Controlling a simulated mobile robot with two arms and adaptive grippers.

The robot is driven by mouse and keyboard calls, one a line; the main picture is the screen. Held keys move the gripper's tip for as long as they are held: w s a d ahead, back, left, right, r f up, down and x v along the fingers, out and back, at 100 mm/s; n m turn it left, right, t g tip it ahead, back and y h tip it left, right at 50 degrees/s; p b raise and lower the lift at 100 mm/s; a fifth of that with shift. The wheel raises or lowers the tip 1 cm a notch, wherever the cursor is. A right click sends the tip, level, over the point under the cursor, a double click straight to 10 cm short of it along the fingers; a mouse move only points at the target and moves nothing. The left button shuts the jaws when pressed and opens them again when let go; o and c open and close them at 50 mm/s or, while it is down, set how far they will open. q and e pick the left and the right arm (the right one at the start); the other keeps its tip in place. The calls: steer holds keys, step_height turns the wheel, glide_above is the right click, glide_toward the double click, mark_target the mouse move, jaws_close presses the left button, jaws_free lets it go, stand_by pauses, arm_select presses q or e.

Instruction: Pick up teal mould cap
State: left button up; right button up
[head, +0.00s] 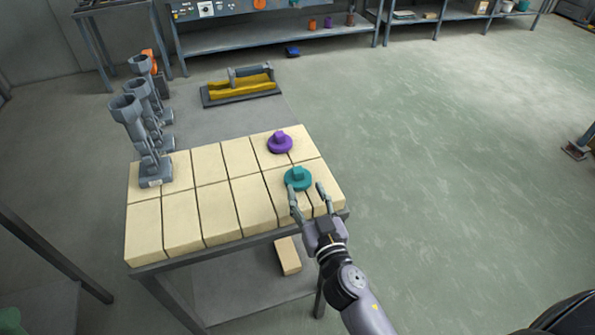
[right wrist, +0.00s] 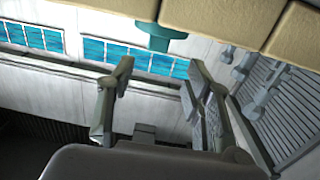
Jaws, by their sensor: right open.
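The teal mould cap (head: 298,179) is a round disc with a raised block on top. It sits on the tan brick tabletop near its right end. My right gripper (head: 307,193) is open at the near side of the cap, fingers pointing toward it. In the right wrist view, the teal cap (right wrist: 161,34) appears upside down, beyond the open fingertips and roughly centred between them. The fingers do not hold it. My left gripper is not in view.
A purple cap (head: 280,142) sits just behind the teal one on the bricks (head: 181,229). Several grey clamp-like stands (head: 151,165) stand at the table's left end. A yellow-topped tray (head: 240,88) lies beyond the table.

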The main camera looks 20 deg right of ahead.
mark_target(300, 174)
steer(key=w, duration=0.3)
steer(key=shift+w+p, duration=0.2)
steer(key=shift+p, duration=0.15)
steer(key=shift+w+d, duration=0.1)
steer(key=shift+w, duration=0.4)
steer(key=w, duration=0.1)
steer(key=w+p, duration=0.1)
steer(key=w, duration=0.1)
steer(key=shift+w+d+f, duration=0.1)
steer(key=shift+w+d, duration=0.05)
steer(key=shift+w, duration=0.1)
steer(key=shift+w+f, duration=0.1)
steer(key=shift+w, duration=0.35)
steer(key=shift+s, duration=0.1)
steer(key=shift+c, duration=0.6)
jaws_close()
